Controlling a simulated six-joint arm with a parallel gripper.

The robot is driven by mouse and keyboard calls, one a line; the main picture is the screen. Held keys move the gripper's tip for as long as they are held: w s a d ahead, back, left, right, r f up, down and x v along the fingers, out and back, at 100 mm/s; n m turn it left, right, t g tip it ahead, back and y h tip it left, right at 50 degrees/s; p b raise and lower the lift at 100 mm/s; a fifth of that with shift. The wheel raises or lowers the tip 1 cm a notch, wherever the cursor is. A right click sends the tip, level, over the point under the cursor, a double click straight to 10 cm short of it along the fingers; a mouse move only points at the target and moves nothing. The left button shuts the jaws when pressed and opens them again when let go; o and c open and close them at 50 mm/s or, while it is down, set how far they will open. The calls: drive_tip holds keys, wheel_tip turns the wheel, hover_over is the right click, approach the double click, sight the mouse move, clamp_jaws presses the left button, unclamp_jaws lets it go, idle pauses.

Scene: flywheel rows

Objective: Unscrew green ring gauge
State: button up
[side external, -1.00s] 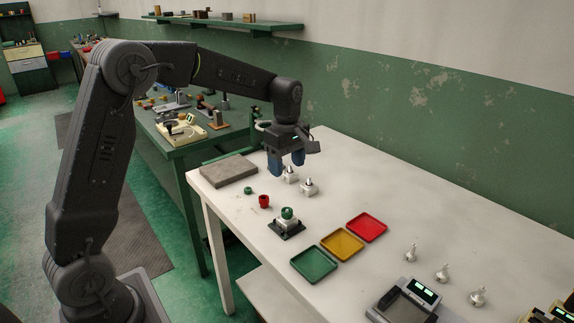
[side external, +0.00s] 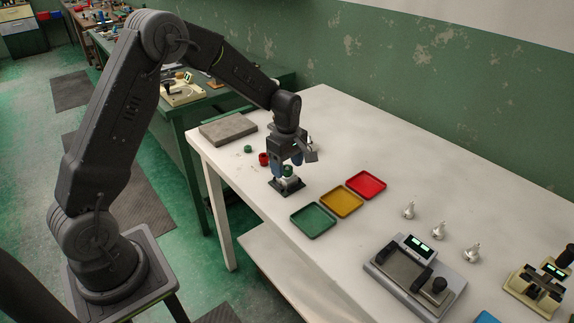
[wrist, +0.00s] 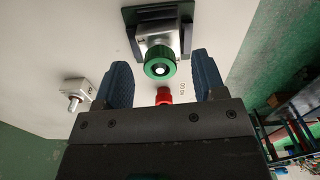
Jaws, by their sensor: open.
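The green ring gauge (side external: 288,171) sits on top of a light metal block on a dark square base (side external: 287,188) near the table's left part. In the wrist view the green ring (wrist: 160,61) shows a pale post in its centre, and the dark base plate (wrist: 130,20) lies behind it. My gripper (side external: 287,168) is open, with its blue fingers close around or just above the ring. In the wrist view my gripper (wrist: 160,75) has its fingers spread on either side, with gaps between them and the ring.
Green (side external: 314,221), yellow (side external: 342,201) and red (side external: 367,184) trays lie to the right. A red ring (side external: 263,159) and a small green ring (side external: 248,149) stand to the left, near a grey slab (side external: 228,129). Several pale plugs and a display device (side external: 415,275) are farther right.

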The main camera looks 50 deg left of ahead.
drive_tip(key=shift+f, duration=0.25)
drive_tip(key=c, duration=1.1)
drive_tip(key=shift+o, duration=0.2)
drive_tip(key=shift+r, duration=0.75)
idle(0.6)
drive_tip(key=shift+r, duration=1.9)
